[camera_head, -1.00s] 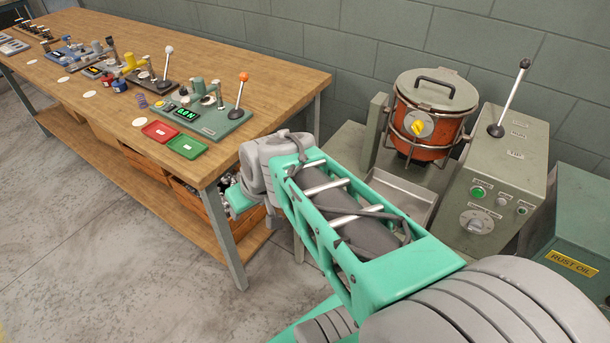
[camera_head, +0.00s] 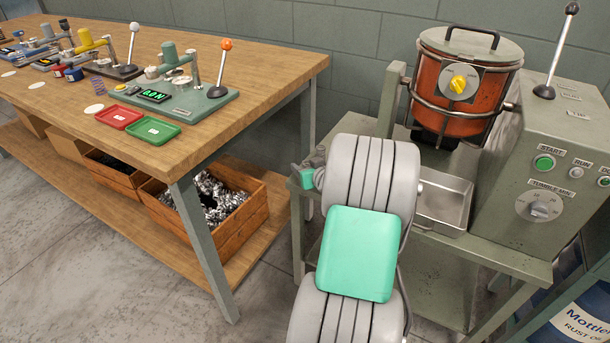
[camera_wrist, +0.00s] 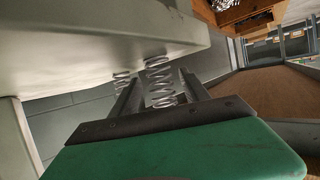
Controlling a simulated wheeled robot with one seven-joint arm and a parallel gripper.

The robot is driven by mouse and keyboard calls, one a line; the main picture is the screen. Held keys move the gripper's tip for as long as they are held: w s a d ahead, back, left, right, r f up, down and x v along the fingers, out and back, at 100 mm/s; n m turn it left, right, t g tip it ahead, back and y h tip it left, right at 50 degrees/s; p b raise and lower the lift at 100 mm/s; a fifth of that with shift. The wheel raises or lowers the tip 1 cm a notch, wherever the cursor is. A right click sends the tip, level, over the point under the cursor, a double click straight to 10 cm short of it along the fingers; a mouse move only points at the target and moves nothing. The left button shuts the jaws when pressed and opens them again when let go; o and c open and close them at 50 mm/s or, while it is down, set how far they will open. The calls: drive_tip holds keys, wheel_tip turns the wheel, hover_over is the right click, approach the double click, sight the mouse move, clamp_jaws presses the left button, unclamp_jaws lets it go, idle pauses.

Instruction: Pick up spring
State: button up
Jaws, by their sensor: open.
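A small purple coil spring (camera_head: 94,108) stands on the wooden bench, left of the red tray. My gripper (camera_head: 306,178) is mostly hidden behind my arm in the head view, beside the tumbler stand and right of the bench. In the wrist view my gripper (camera_wrist: 156,88) shows as a green body with two dark fingers, open. Several metal coil springs (camera_wrist: 158,64) show around and between the fingers there, under a pale slab. I cannot tell whether any touches the fingers. The purple spring cannot be made out in the wrist view.
The wooden bench (camera_head: 268,62) carries a green gauge fixture (camera_head: 185,103), a red tray (camera_head: 119,116) and a green tray (camera_head: 152,131). A crate (camera_head: 225,229) of metal parts sits on its lower shelf. The orange tumbler (camera_head: 447,95) and a steel pan (camera_head: 442,203) are at right.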

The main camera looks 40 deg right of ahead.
drive_tip(key=shift+w+d+f, duration=0.1)
drive_tip(key=shift+w+f, duration=0.05)
drive_tip(key=shift+w, duration=0.4)
drive_tip(key=shift+c, duration=0.3)
clamp_jaws()
